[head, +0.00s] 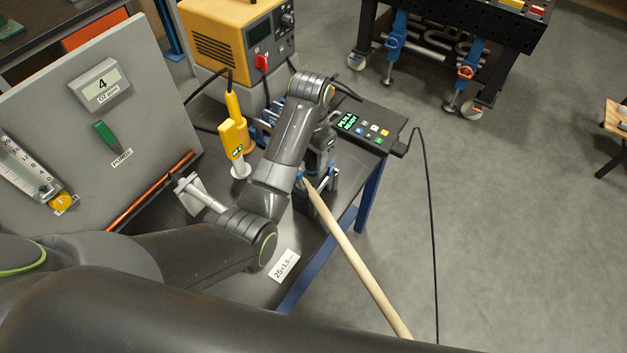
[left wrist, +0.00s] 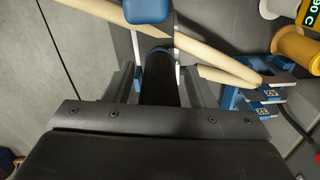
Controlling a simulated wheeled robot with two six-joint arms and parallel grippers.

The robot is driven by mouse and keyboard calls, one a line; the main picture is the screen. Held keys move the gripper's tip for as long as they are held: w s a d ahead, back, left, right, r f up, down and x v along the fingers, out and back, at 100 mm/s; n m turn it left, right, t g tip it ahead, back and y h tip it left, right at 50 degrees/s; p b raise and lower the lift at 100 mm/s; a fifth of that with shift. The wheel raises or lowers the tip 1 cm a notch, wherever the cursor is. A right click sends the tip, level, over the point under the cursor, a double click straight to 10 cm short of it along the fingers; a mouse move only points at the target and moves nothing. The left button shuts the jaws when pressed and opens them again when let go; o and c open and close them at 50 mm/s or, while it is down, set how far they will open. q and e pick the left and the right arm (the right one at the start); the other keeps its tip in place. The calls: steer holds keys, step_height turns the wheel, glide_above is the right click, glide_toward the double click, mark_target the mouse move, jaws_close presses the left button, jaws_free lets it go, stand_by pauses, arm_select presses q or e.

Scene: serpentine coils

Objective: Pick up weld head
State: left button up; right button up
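The weld head shows in the left wrist view as a black handle (left wrist: 160,78) with a blue block (left wrist: 147,10) at its far end, beside the tan tube (left wrist: 215,73). In the head view my left gripper (head: 322,165) points down at the tube (head: 355,260) over the bench; my arm hides most of the weld head there. I cannot tell whether the weld head is clear of the tube. My right gripper is out of view.
Blue clamps (left wrist: 262,96) hold the tube nearby. A yellow tool (head: 234,138) stands left of my gripper, a yellow power source (head: 228,45) behind, and a pendant (head: 372,128) with a hanging cable to the right. A grey panel (head: 60,110) stands at left.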

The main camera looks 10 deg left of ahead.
arm_select(q)
steer(key=shift+w+d, duration=0.1)
steer(key=shift+w, duration=0.05)
jaws_close()
steer(key=shift+f, duration=0.1)
stand_by(0.8)
steer(key=shift+w, duration=0.15)
